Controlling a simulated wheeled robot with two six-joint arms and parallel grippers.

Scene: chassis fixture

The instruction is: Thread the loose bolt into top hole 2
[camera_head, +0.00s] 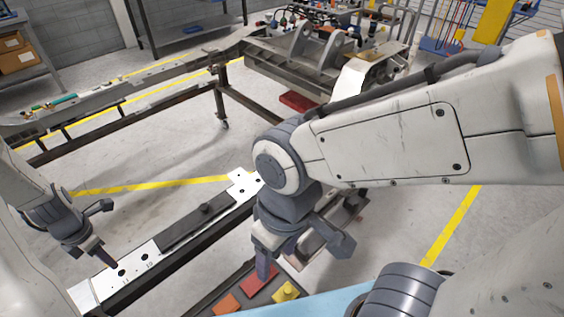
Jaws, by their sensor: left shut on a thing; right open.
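The long white-topped rail (84,293) runs from lower left to the middle, with dark holes and small numbers on top; 11 and 10 seem readable near its left end. I cannot make out hole 2. My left gripper (106,236) is above the rail's left part, near the hole marked 11. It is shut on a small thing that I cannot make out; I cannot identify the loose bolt. My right gripper (300,256) is open and empty, its fingers apart, over the right side of the coloured-block tray.
A dark plate with a knob (206,209) lies on the rail. The tray holds orange (227,304), red and yellow blocks (287,292) beside a light blue surface (325,302). A chassis frame (310,60) stands behind. My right arm covers much of the right side.

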